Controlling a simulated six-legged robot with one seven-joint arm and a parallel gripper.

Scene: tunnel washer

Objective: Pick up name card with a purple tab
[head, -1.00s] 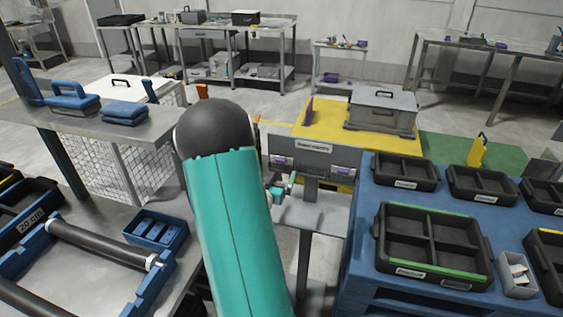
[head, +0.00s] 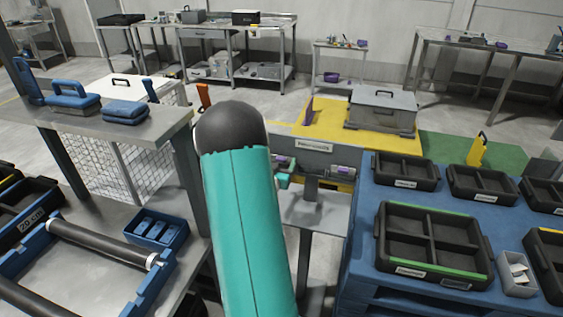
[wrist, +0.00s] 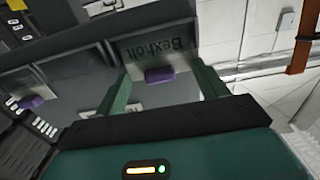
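A name card (wrist: 150,48) lettered "Bexholt" shows upside down in the wrist view, with a purple tab (wrist: 159,75) at its near edge. My gripper (wrist: 162,70) is open, its green fingers apart on either side of the tab, with visible gaps. A second purple tab (wrist: 31,102) lies to the left. In the head view, part of my gripper (head: 283,181) shows beside my arm, at the grey holder (head: 303,151), where a purple tab (head: 340,169) is visible. My arm hides the holder's left part.
A blue stand (head: 362,235) with black divided trays (head: 435,212) is right of the holder. A metal bench (head: 110,240) with a roller frame and blue tray (head: 158,229) is on the left. A grey case (head: 382,110) sits on a yellow surface behind.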

